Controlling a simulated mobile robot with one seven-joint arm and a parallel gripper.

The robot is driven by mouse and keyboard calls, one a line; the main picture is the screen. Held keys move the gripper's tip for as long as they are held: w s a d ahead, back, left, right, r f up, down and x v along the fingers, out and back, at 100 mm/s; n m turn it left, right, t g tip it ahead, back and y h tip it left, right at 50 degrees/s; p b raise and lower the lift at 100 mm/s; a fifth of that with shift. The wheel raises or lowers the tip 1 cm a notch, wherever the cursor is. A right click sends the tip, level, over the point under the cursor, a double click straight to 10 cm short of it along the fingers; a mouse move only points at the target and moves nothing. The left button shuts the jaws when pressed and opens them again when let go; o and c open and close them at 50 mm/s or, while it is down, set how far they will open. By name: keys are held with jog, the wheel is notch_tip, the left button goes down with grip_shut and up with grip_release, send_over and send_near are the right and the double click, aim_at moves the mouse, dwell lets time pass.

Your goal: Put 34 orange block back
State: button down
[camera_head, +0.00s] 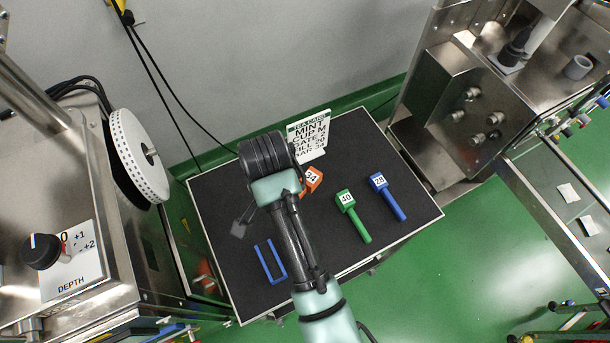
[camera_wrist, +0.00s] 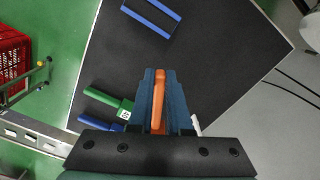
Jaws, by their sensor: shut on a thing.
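The orange block marked 34 (camera_head: 312,178) shows just right of my gripper in the head view, mostly hidden behind it. In the wrist view the orange block (camera_wrist: 159,102) is between the two fingers of my gripper (camera_wrist: 158,90), which is shut on it. The gripper is over the black table top (camera_head: 225,190). I cannot tell whether the block touches the table. A green block marked 40 (camera_head: 352,212) and a blue block marked 28 (camera_head: 386,195) lie to its right, each with a handle; both also show in the wrist view.
A blue rectangular frame (camera_head: 270,262) lies at the table's front left. A white text card (camera_head: 310,133) stands at the back edge. Steel machines flank the table, with a white reel (camera_head: 138,155) at left. The table's right front is clear.

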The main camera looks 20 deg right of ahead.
jog(key=shift+m, duration=0.4)
jog(key=f, duration=0.3)
jog(key=s+f, duration=0.1)
jog(key=f, duration=0.7)
jog(key=shift+s+d, duration=0.2)
jog(key=shift+d, duration=0.2)
jog(key=shift+f, duration=0.15)
jog(key=c, duration=0.9)
grip_release()
jog(key=shift+o, duration=0.2)
